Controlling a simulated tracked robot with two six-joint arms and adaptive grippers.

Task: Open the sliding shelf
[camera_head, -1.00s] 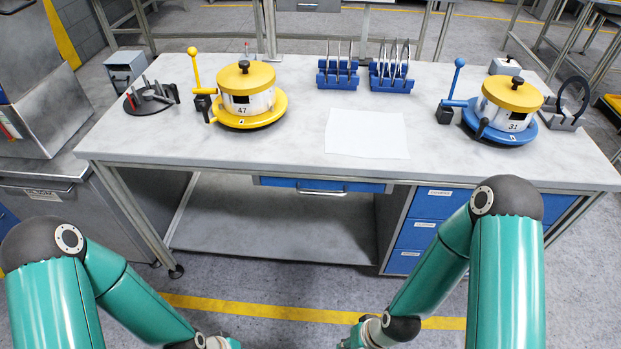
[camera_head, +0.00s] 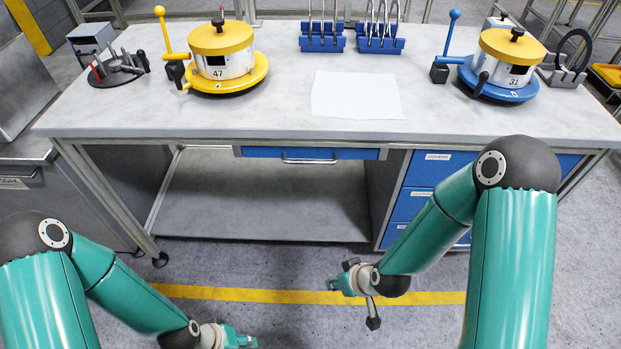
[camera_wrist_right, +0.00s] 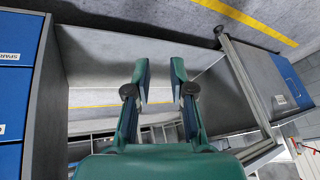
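A shallow blue sliding drawer (camera_head: 265,152) with a metal bar handle (camera_head: 310,161) sits under the front edge of the grey workbench (camera_head: 200,125). Its front looks flush, so it appears closed. My right gripper (camera_head: 336,284) is in front of the bench, below the handle and apart from it. In the right wrist view, its two fingers (camera_wrist_right: 160,80) are spread with nothing between them. My left gripper (camera_head: 240,339) shows partly at the bottom edge, far from the drawer, and its finger opening is unclear.
A labelled blue drawer cabinet (camera_head: 417,188) stands right of the open space under the bench, which has a low grey shelf (camera_head: 270,205). Yellow (camera_head: 228,74) and blue (camera_head: 500,86) fixtures with pots, racks (camera_head: 380,45) and a white sheet (camera_head: 357,95) are on top.

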